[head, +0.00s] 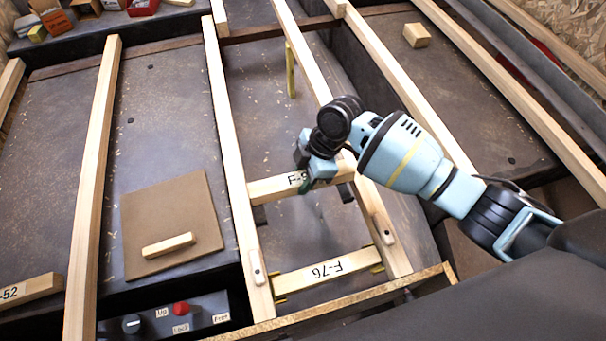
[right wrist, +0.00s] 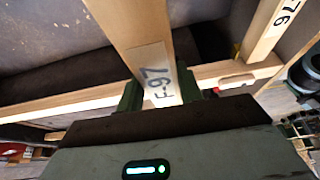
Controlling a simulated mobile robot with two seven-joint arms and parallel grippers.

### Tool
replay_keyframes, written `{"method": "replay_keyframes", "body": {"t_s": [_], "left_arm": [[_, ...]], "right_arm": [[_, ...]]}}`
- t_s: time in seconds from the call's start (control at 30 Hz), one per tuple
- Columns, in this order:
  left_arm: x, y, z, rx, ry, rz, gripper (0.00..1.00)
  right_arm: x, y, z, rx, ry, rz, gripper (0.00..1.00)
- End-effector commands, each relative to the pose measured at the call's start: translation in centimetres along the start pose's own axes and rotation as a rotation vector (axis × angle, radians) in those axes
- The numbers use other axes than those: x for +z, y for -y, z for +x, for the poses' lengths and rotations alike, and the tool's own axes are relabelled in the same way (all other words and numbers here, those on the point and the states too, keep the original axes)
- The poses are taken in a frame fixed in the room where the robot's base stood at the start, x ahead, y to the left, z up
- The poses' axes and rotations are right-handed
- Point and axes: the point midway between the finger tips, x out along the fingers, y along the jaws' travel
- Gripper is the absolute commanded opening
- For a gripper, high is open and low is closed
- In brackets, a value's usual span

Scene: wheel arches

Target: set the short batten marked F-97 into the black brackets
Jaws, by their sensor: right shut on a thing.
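The short batten marked F-97 (head: 270,188) lies crosswise between two long pale rails; its F-97 label also shows in the right wrist view (right wrist: 158,75). My right gripper (head: 318,172) is shut on it near its right part and covers some of the label. In the right wrist view the gripper's green fingers (right wrist: 160,95) sit on both sides of the batten. A black bracket (head: 259,214) shows just below the batten's left end, another dark one (head: 346,192) by its right end. I cannot tell whether the batten touches them. My left gripper is out of view.
A batten marked F-76 (head: 325,268) sits in yellow brackets nearer me. The left rail (head: 232,160) and right rail (head: 375,215) flank the gap. A brown board (head: 160,215) with a small wood piece and a control box (head: 170,318) are at left.

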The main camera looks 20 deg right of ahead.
Motion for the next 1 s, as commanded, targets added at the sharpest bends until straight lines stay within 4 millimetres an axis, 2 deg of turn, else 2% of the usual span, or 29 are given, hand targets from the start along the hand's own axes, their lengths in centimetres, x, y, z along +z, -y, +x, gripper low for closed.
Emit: {"method": "replay_keyframes", "body": {"t_s": [0.37, 1.0], "left_arm": [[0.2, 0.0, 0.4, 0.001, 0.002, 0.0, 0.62], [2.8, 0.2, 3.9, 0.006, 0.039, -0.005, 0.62]], "right_arm": [[0.2, 0.0, 0.5, 0.0, 0.0, -0.003, 0.09], [2.2, -0.1, 5.2, 0.0, 0.001, -0.002, 0.09]]}}
